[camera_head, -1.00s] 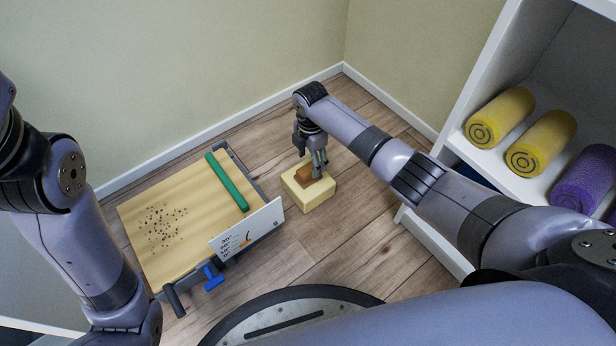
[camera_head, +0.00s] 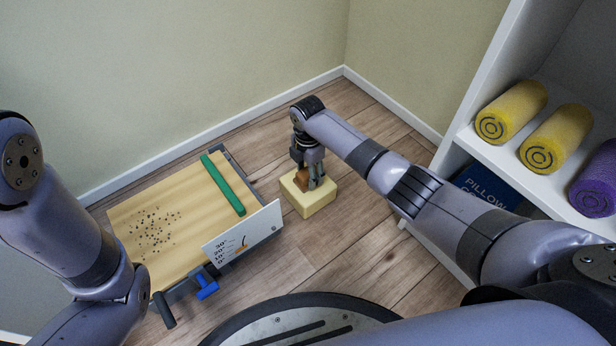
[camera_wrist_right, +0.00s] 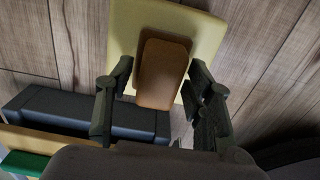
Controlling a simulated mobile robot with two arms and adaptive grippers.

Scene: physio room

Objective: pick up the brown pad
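The brown pad (camera_head: 301,178) lies on a pale yellow block (camera_head: 309,203) on the floor. My right gripper (camera_head: 309,182) points down over the block, with its fingers around the pad and partly hiding it. In the right wrist view the brown pad (camera_wrist_right: 161,76) lies between the two spread fingers of my right gripper (camera_wrist_right: 160,74). The left finger is very near the pad's edge, and a small gap shows at the right finger. The pad rests on the block (camera_wrist_right: 205,30). My left arm shows at the left, but its gripper is out of view.
A wooden board (camera_head: 180,205) with a green bar (camera_head: 222,185), a white angle card (camera_head: 243,234) and a blue clamp (camera_head: 206,286) is left of the block. A white shelf (camera_head: 480,150) with yellow rolls (camera_head: 512,112) and a purple roll (camera_head: 597,180) stands right. Walls are behind.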

